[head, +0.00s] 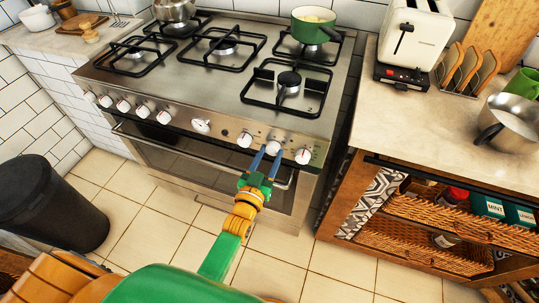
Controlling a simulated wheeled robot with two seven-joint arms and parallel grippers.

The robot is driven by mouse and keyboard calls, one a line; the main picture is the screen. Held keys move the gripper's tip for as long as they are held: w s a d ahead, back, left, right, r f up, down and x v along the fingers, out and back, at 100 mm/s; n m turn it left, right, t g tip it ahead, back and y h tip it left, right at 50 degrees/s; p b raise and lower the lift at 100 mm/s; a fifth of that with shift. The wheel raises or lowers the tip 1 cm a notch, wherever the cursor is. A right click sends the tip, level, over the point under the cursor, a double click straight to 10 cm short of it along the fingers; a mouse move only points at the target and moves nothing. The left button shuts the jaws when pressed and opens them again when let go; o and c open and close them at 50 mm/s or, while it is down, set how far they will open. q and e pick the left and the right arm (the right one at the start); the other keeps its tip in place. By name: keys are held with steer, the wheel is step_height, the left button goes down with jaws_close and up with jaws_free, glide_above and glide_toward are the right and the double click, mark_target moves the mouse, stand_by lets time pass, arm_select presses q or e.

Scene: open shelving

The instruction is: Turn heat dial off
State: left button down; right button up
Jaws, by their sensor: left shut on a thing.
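The stove (180,60) has a steel front with a row of several white heat dials. My left gripper (269,154) reaches up to the right part of this row. Its two blue fingers are shut on the second heat dial from the right (273,147), one on each side. The fingers partly cover this dial, and its marking is too small to read. Another dial (244,140) is just left of it, and the rightmost dial (303,156) is just right of it. My right gripper is not in view.
The oven handle (200,158) runs below the dials. A green pot (313,24) and a metal pot (174,10) stand on back burners. The right counter (390,125) holds a toaster (414,35) and a steel pan (512,120). A black bin (45,200) stands left; the tiled floor ahead is clear.

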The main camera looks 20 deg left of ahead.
arm_select(q)
steer(key=shift+n, duration=0.3)
steer(key=n, duration=0.3)
steer(key=shift+n+p, duration=0.35)
steer(key=shift+n, duration=0.05)
steer(key=n, duration=1)
steer(key=shift+d, duration=0.1)
steer(key=n+b, duration=0.1)
steer(key=n, duration=0.4)
steer(key=shift+r+b, duration=0.1)
steer(key=shift+b, duration=0.2)
steer(key=shift+n, duration=0.4)
steer(key=shift+c, duration=1.8)
jaws_free()
